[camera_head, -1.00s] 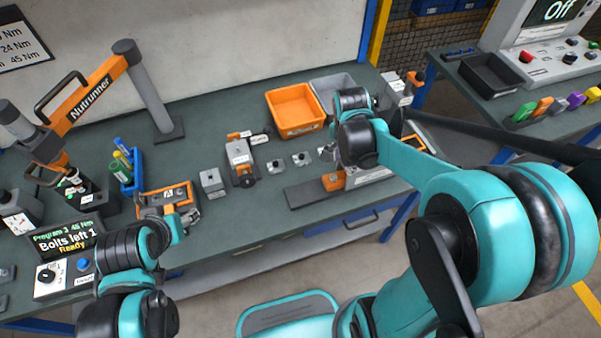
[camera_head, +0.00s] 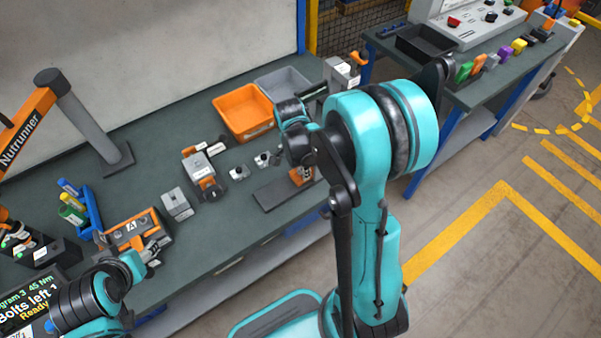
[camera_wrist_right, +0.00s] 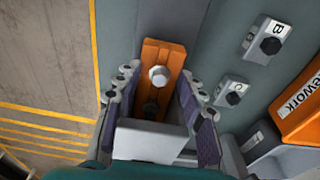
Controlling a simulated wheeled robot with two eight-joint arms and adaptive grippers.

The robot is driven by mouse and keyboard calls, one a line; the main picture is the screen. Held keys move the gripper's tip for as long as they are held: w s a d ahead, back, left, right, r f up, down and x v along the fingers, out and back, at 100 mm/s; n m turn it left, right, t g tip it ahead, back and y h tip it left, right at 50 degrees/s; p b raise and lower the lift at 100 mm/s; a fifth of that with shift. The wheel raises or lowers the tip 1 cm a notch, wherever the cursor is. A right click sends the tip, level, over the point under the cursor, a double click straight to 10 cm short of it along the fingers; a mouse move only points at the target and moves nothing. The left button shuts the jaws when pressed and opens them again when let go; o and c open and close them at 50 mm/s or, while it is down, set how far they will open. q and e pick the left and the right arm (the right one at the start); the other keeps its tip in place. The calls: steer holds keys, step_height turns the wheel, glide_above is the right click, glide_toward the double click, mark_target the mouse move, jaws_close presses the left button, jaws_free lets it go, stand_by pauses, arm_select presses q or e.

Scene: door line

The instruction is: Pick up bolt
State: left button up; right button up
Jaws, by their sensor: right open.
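A silver hex-headed bolt (camera_wrist_right: 159,75) sits upright on an orange block (camera_wrist_right: 162,53) in the right wrist view. My right gripper (camera_wrist_right: 160,84) is open, with one finger on each side of the block and the bolt between them, apart from both. In the head view the orange block (camera_head: 301,176) stands on a dark plate on the bench, and my right wrist and arm hide much of it and the bolt. My left gripper (camera_head: 154,252) is beside the orange fixture marked A (camera_head: 133,232); its jaw opening is unclear.
Small grey blocks marked B (camera_wrist_right: 262,47) and C (camera_wrist_right: 230,92) carry dark bolts. An orange bin (camera_head: 243,113) and a grey bin (camera_head: 281,87) stand behind. A nutrunner arm (camera_head: 25,128) is at the left. A display (camera_head: 28,303) reads "Bolts left 1".

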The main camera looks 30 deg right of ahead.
steer(key=shift+r, duration=0.15)
steer(key=shift+c, duration=0.9)
jaws_close()
arm_select(q)
steer(key=shift+r, duration=0.1)
arm_select(e)
steer(key=shift+r, duration=0.1)
